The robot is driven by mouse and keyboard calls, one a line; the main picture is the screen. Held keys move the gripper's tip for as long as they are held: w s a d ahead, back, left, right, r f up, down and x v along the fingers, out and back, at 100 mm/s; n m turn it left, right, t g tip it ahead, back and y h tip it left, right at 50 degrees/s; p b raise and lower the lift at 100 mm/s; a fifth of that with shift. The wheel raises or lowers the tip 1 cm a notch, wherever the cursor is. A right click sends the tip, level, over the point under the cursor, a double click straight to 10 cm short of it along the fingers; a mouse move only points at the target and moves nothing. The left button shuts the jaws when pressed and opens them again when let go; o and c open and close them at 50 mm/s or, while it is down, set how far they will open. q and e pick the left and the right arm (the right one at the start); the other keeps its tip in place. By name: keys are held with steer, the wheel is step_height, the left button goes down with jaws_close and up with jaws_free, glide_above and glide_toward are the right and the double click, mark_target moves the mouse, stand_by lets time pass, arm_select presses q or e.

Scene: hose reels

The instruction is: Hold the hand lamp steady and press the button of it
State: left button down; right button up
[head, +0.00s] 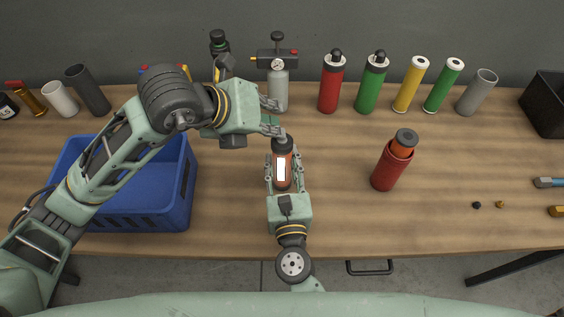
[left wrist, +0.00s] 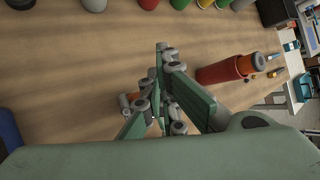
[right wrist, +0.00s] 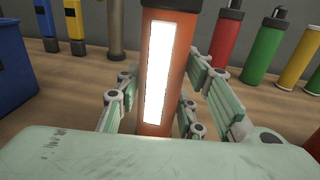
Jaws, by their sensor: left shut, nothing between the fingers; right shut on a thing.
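The hand lamp (head: 283,148) has an orange-red body, a dark top and a bright white panel. My right gripper (head: 283,160) is shut around its body and holds it upright near the table's front half. The right wrist view shows the orange body (right wrist: 179,60) and lit panel close up between the fingers; its top is out of frame. My left gripper (head: 277,119) is shut and empty, its fingers at the lamp's top end. I cannot tell whether they touch it. The button is not clearly visible. In the left wrist view the lamp is mostly hidden behind the fingers.
A blue crate (head: 184,197) stands at the left. A red cylinder with an orange insert (head: 390,168) stands to the right of the lamp. Several bottles and tubes line the back, including a grey canister with a gauge (head: 279,90). Small parts lie at the right.

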arm_select(q)
steer(key=shift+r, duration=0.5)
step_height(320, 180, up, 6)
stand_by(0.5)
arm_select(e)
steer(key=o, duration=1.4)
steer(key=s, duration=0.4)
steer(key=s+d, duration=0.1)
steer(key=s, duration=0.7)
steer(key=shift+d, duration=0.15)
